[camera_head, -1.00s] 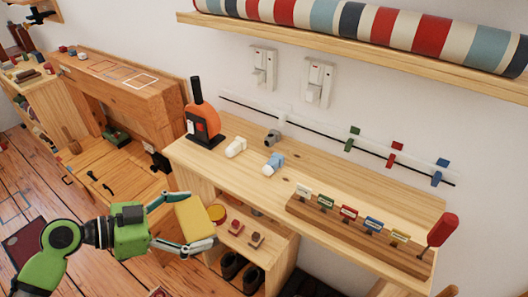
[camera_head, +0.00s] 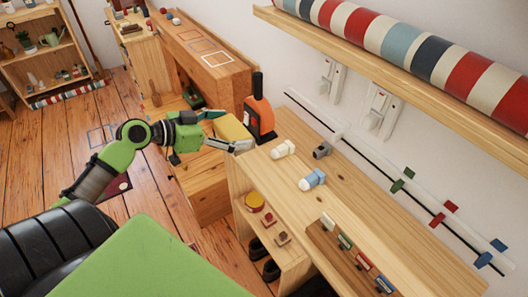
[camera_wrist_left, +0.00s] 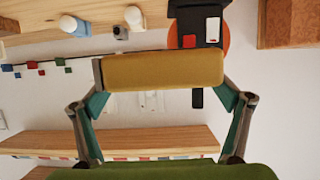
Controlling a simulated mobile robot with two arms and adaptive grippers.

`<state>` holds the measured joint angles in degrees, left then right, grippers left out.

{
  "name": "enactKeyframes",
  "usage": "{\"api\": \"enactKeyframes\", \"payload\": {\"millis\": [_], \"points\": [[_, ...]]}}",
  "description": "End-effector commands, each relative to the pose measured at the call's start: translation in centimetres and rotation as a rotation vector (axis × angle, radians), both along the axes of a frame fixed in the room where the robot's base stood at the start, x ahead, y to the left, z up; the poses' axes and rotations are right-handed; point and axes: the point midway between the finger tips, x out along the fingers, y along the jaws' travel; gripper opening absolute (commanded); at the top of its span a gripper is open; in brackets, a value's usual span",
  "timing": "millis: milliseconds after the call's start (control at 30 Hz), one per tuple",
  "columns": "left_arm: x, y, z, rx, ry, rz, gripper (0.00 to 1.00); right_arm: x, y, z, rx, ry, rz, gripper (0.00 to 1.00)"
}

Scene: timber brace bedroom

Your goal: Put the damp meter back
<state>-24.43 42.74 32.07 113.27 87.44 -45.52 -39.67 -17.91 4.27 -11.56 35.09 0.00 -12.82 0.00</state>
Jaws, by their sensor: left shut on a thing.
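My left gripper (camera_head: 232,128) is shut on a yellow block-like thing (camera_head: 231,126), perhaps the damp meter; no markings show on it. In the left wrist view the yellow thing (camera_wrist_left: 163,70) lies crosswise between both fingers. In the head view the gripper overlaps the left end of the pale wooden bench, beside an orange device (camera_head: 262,112) with a black top and a black base. That device also shows upside down in the left wrist view (camera_wrist_left: 199,26), beyond the yellow thing. Whether they touch, I cannot tell. My right gripper is not in view.
The bench (camera_head: 350,200) holds white (camera_head: 283,149), grey and blue (camera_head: 313,179) fittings and a block of coloured tags. A shelf (camera_head: 400,60) with a striped roll is above. A brown cabinet (camera_head: 205,55) is behind. Open floor (camera_head: 50,150) lies left.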

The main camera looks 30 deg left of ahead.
Motion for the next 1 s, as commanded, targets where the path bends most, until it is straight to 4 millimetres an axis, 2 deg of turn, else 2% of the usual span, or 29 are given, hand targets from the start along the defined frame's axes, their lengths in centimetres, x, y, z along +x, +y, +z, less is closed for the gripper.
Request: {"api": "enactKeyframes", "payload": {"millis": [100, 200, 333, 600, 800, 1000], "points": [[1.1, -2.5, -0.5, -0.004, -0.004, -0.002, 0.61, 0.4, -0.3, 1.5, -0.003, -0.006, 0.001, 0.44], [1.8, -3.9, -2.9, -0.007, -0.001, 0.0, 0.61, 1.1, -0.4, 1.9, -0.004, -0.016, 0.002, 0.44], [2.5, -5.2, -4.7, -0.004, -0.003, 0.001, 0.61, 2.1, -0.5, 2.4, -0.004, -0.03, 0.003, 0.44], [3.2, -6.8, -6.9, -0.006, -0.001, 0.001, 0.61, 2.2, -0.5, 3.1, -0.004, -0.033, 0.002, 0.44], [3.1, -6.6, -9.5, -0.003, 0.0, 0.002, 0.61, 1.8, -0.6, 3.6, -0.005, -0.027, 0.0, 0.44], [3.1, -6.6, -10.0, 0.0, -0.001, 0.0, 0.61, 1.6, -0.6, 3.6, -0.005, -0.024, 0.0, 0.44]]}}
